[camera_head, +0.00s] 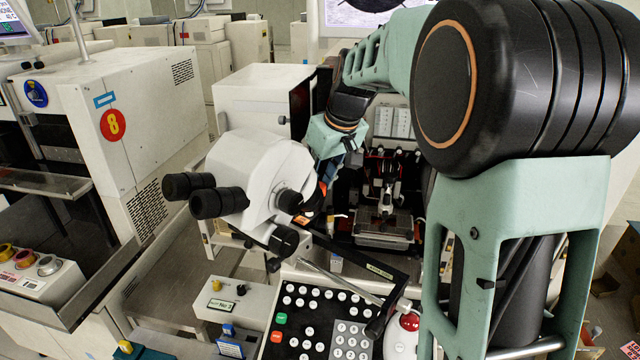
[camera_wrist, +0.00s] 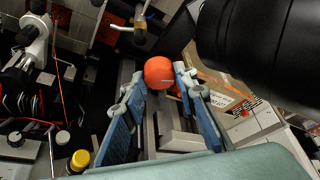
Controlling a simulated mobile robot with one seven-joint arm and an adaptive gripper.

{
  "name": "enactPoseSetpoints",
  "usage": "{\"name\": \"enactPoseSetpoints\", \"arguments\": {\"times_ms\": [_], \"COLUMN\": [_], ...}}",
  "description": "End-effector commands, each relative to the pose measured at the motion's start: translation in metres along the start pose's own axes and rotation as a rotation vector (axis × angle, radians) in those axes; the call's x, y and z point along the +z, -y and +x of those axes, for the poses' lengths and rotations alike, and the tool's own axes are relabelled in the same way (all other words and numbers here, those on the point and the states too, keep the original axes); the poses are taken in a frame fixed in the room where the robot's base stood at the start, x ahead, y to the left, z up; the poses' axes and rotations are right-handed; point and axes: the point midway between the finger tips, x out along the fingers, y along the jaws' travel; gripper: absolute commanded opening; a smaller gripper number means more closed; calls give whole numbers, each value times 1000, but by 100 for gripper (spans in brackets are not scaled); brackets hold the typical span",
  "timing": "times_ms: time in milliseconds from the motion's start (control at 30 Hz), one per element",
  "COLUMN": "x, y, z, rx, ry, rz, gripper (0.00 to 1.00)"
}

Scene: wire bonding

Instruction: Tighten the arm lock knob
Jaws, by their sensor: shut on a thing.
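The arm lock knob (camera_wrist: 158,72) is a round orange-red ball in the middle of the wrist view. The blue fingers of my gripper (camera_wrist: 159,82) stand on either side of it, and the gripper is shut on it. The knob sits at the far end of the fingers, with their tips at its left and right sides. In the head view my wrist reaches down behind the white microscope (camera_head: 260,185), which hides most of my gripper. Only a small patch of orange shows there beside the eyepieces' body.
A keypad panel (camera_head: 318,325) and a red ball-topped control (camera_head: 409,321) lie in front. The bonding stage (camera_head: 385,228) is right of the microscope. In the wrist view a cardboard box (camera_wrist: 218,92) is beyond the right finger and a yellow-capped knob (camera_wrist: 79,160) is lower left.

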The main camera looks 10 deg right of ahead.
Motion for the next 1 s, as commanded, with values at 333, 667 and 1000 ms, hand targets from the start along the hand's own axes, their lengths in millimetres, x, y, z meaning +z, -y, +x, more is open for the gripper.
{"name": "enactPoseSetpoints", "arguments": {"times_ms": [333, 667, 1000], "x": [-2, -2, -2], "y": [2, 2, 1], "z": [-2, -1, -2], "rx": [78, 103, 105], "ry": [-3, -3, -3], "rz": [186, 248, 251], "gripper": [2, 2, 2]}}
